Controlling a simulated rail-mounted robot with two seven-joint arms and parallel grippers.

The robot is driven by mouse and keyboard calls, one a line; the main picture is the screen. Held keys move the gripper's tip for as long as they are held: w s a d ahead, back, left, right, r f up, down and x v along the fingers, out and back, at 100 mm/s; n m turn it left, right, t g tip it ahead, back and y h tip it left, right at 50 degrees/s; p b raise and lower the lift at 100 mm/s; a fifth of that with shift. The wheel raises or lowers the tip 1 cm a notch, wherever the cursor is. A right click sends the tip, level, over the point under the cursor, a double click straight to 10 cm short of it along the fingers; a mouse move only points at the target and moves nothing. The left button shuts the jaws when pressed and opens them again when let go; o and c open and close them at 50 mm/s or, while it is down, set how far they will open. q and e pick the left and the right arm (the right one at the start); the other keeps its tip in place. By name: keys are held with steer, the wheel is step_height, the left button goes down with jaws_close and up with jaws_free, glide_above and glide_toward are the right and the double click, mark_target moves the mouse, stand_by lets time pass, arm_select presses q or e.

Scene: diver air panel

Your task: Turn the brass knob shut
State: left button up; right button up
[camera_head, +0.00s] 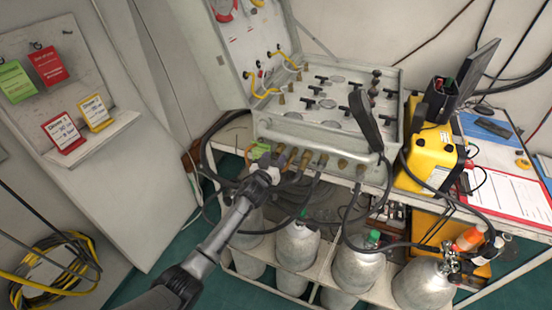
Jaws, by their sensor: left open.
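The grey air panel case (330,130) stands open on the bench, its lid tilted up at the back. Several brass fittings (305,158) stick out along its front edge, some with black hoses. Small brass knobs (282,99) also show on the panel's top face, among black T-handles. I cannot tell which brass piece is the task's knob. My left gripper (268,166) is open at the left end of the front fittings. Its fingers overlap the leftmost fittings in the picture, so contact is unclear. My right gripper is out of view.
Black hoses hang in front of the bench, above grey cylinders (297,245) on the lower shelf. A yellow device (428,158) stands to the right of the case, beside a red clipboard (507,190). A board with coloured tags (97,112) is at left.

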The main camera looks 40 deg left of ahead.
arm_select(q)
steer(key=shift+x, duration=0.9)
steer(key=c, duration=0.9)
